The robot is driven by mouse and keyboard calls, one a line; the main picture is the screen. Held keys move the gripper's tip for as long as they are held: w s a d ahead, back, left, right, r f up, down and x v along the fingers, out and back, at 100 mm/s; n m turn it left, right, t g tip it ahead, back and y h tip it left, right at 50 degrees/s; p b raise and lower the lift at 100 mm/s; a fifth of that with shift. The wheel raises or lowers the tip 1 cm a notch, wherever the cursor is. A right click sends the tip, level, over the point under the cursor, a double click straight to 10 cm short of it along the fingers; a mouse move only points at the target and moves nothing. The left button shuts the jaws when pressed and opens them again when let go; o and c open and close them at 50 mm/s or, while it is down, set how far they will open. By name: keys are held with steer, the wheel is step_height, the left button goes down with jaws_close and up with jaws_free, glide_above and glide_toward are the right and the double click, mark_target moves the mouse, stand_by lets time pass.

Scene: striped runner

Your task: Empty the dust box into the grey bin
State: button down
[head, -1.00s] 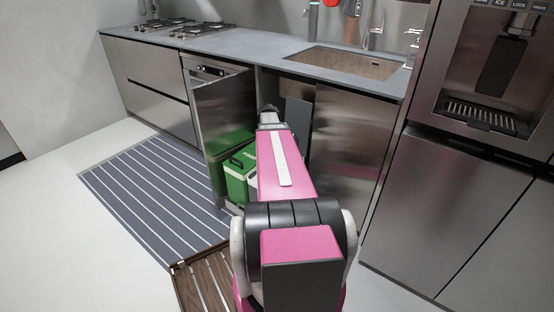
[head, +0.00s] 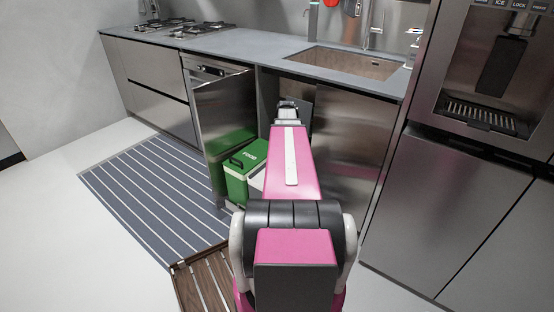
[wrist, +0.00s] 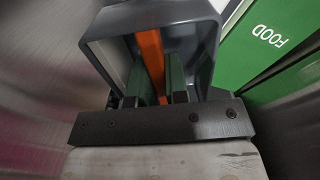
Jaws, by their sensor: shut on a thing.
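In the wrist view my gripper (wrist: 155,97) is shut on an orange strip (wrist: 150,55), which I take to be part of the dust box.
A green bin marked FOOD (head: 240,172) stands left of my arm and shows at the right of the wrist view (wrist: 265,40). The counter (head: 270,60) runs above, and a striped runner (head: 150,195) lies left.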

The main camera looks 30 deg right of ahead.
steer(key=shift+r, duration=1.5)
steer(key=shift+a, duration=0.1)
